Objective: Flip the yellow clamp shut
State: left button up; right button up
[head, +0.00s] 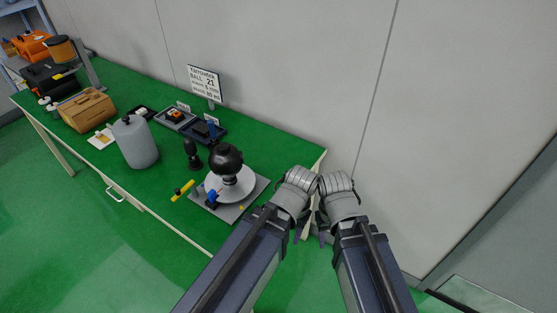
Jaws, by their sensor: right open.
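The yellow clamp (183,189) shows as a small yellow lever with a dark part, low at the left of a grey base plate (259,187) on the green table. The plate carries a white disc (242,190) with a black ball (226,159) above it. A blue clamp (211,197) stands at the disc's front. Both my arms come in from the bottom. My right gripper (322,237) is open, beyond the table's right end and apart from the clamp. My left gripper (299,233) is beside it, mostly hidden by the arm; its jaws cannot be made out.
A black knob-topped piece (193,155) stands left of the ball. A grey canister (136,143), a wooden box (87,109) and small trays (174,117) stand farther left. A sign (205,83) stands at the back. A wall closes the table's rear.

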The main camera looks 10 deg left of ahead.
aim_at(179, 193)
jog(key=u, duration=0.4)
jog(key=k+u, duration=0.15)
jog(key=u, duration=0.7)
jog(key=i+l+z, duration=0.15)
jog(key=i+l, duration=0.25)
